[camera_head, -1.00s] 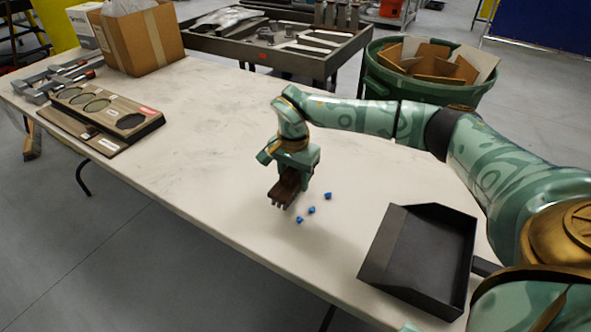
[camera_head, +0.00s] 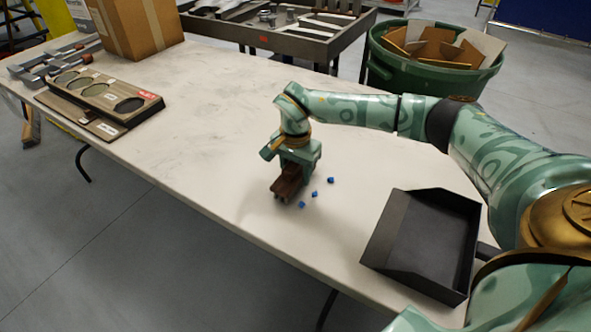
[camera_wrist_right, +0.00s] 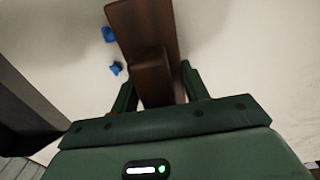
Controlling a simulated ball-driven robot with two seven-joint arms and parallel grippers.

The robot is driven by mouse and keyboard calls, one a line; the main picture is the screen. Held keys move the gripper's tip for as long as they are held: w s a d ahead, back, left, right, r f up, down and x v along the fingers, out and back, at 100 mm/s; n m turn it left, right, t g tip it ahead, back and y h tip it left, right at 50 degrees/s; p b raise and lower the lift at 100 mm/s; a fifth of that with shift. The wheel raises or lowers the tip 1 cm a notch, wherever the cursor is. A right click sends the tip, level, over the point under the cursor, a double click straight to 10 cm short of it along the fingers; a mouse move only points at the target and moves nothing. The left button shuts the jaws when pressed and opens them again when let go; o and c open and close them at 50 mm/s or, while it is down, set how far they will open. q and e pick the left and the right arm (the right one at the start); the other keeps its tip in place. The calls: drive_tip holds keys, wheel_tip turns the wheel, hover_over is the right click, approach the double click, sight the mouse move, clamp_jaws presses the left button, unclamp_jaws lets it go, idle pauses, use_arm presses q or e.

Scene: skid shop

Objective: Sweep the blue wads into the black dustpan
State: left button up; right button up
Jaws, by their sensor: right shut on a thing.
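Three small blue wads (camera_head: 315,194) lie in a loose slanting row on the white table, just right of my right gripper. Two blue wads (camera_wrist_right: 110,35) also show in the right wrist view, beside the brown block. My right gripper (camera_head: 293,168) is shut on a dark brown wooden block-like tool (camera_head: 288,183), held low at the table; I cannot tell whether it touches the top. The tool also fills the middle of the right wrist view (camera_wrist_right: 150,45). The black dustpan (camera_head: 424,240) lies empty to the right of the wads, near the table's front edge. My left gripper is not in view.
A brown board with round cutouts (camera_head: 105,92) lies at the table's left, with clamps (camera_head: 50,65) and a cardboard box (camera_head: 138,28) behind. A green bin (camera_head: 432,70) with cardboard stands beyond the table. The table (camera_head: 215,130) left of my gripper is clear.

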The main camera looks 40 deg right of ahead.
drive_tip(key=shift+f, duration=0.4)
drive_tip(key=shift+r, duration=0.1)
idle(0.6)
